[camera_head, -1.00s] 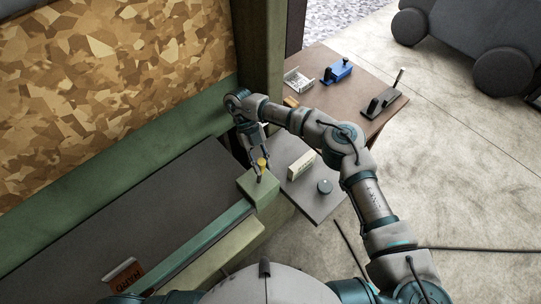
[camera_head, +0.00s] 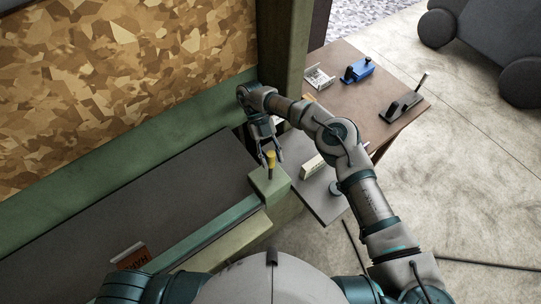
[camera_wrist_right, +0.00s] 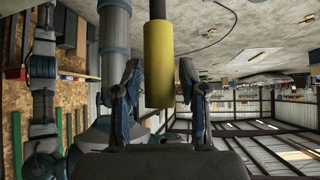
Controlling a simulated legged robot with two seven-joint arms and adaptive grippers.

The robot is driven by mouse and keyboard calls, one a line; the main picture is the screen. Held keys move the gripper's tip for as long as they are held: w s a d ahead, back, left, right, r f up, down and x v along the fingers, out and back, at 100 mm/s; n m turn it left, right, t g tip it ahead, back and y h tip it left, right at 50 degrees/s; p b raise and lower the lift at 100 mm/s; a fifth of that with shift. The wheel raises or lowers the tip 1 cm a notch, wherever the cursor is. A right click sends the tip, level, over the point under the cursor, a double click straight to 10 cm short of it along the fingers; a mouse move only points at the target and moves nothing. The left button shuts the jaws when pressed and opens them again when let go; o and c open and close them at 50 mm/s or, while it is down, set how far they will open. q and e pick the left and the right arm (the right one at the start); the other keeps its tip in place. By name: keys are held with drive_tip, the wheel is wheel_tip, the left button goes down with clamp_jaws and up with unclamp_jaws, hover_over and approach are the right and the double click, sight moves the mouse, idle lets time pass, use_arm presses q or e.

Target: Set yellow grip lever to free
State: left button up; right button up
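The yellow grip lever (camera_head: 271,160) stands on a dark stem on top of a green block (camera_head: 279,184) at the end of the green rail. It looks close to upright. My right gripper (camera_head: 271,158) reaches down over it, with one finger on each side of the yellow grip. In the right wrist view the yellow grip (camera_wrist_right: 158,65) lies between the two fingers (camera_wrist_right: 160,88), with a narrow gap showing on both sides. The gripper is open around the grip. My left gripper is not in view.
A brown table (camera_head: 365,95) at the right holds a blue device (camera_head: 358,70), a black device (camera_head: 401,106) and a white tray (camera_head: 319,77). A grey lower shelf carries a cream block (camera_head: 311,166) and a knob. A green post (camera_head: 284,55) stands close behind my right wrist.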

wheel_tip(320, 180, up, 10)
drive_tip(key=shift+w+a+f, duration=0.1)
drive_tip(key=shift+w, duration=0.05)
idle(0.6)
idle(0.5)
